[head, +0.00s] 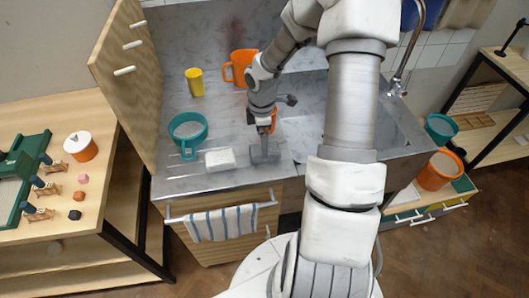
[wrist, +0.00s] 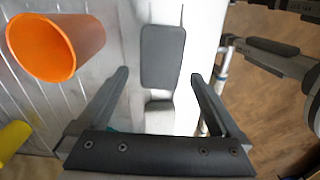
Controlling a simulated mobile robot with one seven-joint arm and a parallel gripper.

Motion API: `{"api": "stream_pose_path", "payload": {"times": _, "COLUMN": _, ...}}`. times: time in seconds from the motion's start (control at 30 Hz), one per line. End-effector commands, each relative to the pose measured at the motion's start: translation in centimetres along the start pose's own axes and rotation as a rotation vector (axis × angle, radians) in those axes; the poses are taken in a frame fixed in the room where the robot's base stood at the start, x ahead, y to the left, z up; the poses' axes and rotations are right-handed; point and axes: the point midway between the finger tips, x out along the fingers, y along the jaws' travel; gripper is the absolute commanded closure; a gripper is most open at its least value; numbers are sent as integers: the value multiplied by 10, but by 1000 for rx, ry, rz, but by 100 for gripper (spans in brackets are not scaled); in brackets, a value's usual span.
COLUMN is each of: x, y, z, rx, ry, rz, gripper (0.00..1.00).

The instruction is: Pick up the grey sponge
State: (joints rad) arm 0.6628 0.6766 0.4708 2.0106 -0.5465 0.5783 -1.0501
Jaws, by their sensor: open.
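The grey sponge (wrist: 162,57) is a flat dark block with rounded corners on the pale counter. In the wrist view it lies beyond my open gripper (wrist: 160,75), lined up with the gap between the two fingers and apart from both. In the head view my gripper (head: 262,132) hangs low over the front part of the counter. A grey shape (head: 266,158) just below it looks like the sponge, but fingers and sponge are hard to tell apart there. Nothing is held. A second grey patch (wrist: 160,106) shows nearer the palm; I cannot tell what it is.
A white block (head: 220,159) and a teal mug (head: 187,130) stand left of my gripper. An orange cup (wrist: 55,47) is behind it. A yellow cup (head: 195,82) and an orange mug (head: 240,68) stand farther back. A striped towel (head: 221,223) hangs in front.

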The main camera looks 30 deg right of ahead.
Motion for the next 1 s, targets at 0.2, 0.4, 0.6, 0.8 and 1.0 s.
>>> {"api": "stream_pose_path", "payload": {"times": 0.2, "x": 32, "y": -3, "z": 7, "rx": -2, "ry": 1, "rz": -5, "gripper": 0}}
{"api": "stream_pose_path", "payload": {"times": 0.4, "x": 49, "y": -2, "z": 7, "rx": -1, "ry": 0, "rz": -3, "gripper": 0}}
{"api": "stream_pose_path", "payload": {"times": 0.6, "x": 49, "y": -2, "z": 7, "rx": 0, "ry": 0, "rz": -1, "gripper": 0}}
{"api": "stream_pose_path", "payload": {"times": 0.8, "x": 49, "y": -2, "z": 7, "rx": 0, "ry": 0, "rz": -1, "gripper": 32}}
{"api": "stream_pose_path", "payload": {"times": 1.0, "x": 49, "y": -2, "z": 7, "rx": 0, "ry": 0, "rz": -1, "gripper": 68}}
